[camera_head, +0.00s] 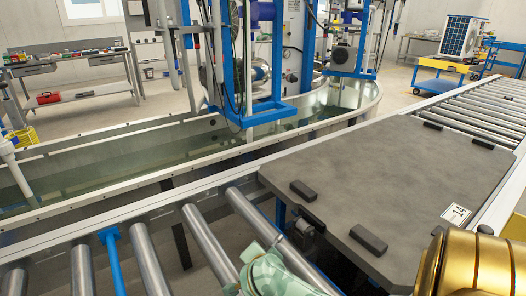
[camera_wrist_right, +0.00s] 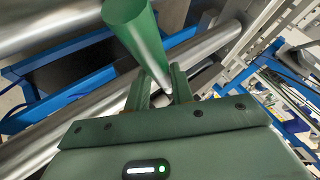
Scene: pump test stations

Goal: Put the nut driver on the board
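The board (camera_head: 400,170) is a dark grey slab over the rollers in the right half of the head view. It has black pads near its edges and a white "14" label (camera_head: 456,213). Its middle is bare. In the right wrist view, a green rod-like handle, which I take as the nut driver (camera_wrist_right: 136,35), runs from the top down to a pale tip between the fingers of my right gripper (camera_wrist_right: 162,85). The fingers appear closed around it. The rollers lie behind it. The right fingers and nut driver do not show in the head view. My left gripper is not in view.
Bare conveyor rollers (camera_head: 213,245) lie left of the board, with more rollers (camera_head: 480,110) beyond it. A metal water trough (camera_head: 110,160) runs behind the conveyor, under a blue pump frame (camera_head: 235,75). A workbench (camera_head: 75,80) and a blue cart (camera_head: 440,85) stand farther back.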

